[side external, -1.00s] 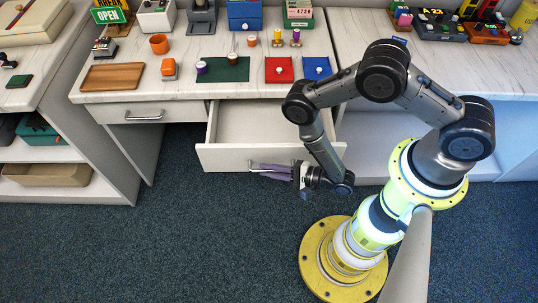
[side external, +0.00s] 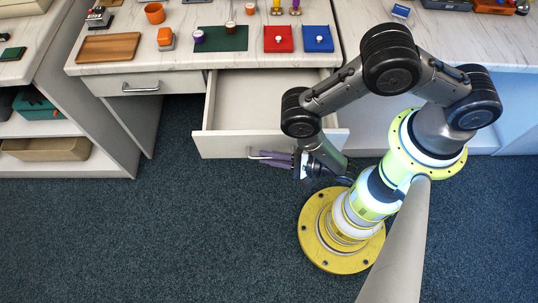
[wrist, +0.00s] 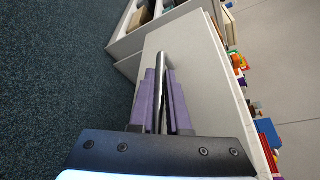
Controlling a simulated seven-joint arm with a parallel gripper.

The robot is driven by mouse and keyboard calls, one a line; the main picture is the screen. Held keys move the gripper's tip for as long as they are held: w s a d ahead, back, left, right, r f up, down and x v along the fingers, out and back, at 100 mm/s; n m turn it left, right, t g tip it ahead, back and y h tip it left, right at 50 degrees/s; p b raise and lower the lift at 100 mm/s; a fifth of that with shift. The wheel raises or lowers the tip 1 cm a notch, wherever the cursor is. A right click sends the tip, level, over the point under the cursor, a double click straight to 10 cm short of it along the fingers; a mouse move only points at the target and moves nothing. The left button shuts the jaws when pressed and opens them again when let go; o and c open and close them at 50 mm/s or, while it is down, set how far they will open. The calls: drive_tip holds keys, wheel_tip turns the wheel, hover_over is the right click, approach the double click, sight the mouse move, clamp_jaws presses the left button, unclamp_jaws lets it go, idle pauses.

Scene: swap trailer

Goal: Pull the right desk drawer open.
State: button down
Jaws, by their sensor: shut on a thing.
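The right desk drawer (side external: 228,146) is pulled out from under the desk, and its pale, bare inside (side external: 262,104) shows from above. Its front panel faces my arm. My gripper (side external: 268,158) is at the drawer front, its purple fingers shut on the metal bar handle (side external: 252,154). In the wrist view the handle (wrist: 162,64) runs between the two fingers (wrist: 160,98). Part of the handle is hidden by the fingers. The right part of the drawer is partly hidden behind my arm.
The left desk drawer (side external: 142,85) is shut. On the desk top (side external: 210,55) are a wooden tray (side external: 108,46), a green mat (side external: 233,44), a red tray (side external: 279,46), a blue tray (side external: 317,46) and small items. Carpeted floor (side external: 160,230) is clear in front.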

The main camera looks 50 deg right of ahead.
drive_tip(key=c, duration=0.9)
unclamp_jaws()
drive_tip(key=shift+s+d+r, duration=0.35)
drive_tip(key=shift+s+r, duration=0.35)
drive_tip(key=shift+r, duration=0.65)
drive_tip(key=shift+s+d+r, duration=0.4)
drive_tip(key=shift+s+r, duration=0.35)
drive_tip(key=shift+r, duration=0.6)
drive_tip(key=shift+s+d+r, duration=0.35)
drive_tip(key=shift+s+r, duration=0.35)
drive_tip(key=shift+r, duration=0.65)
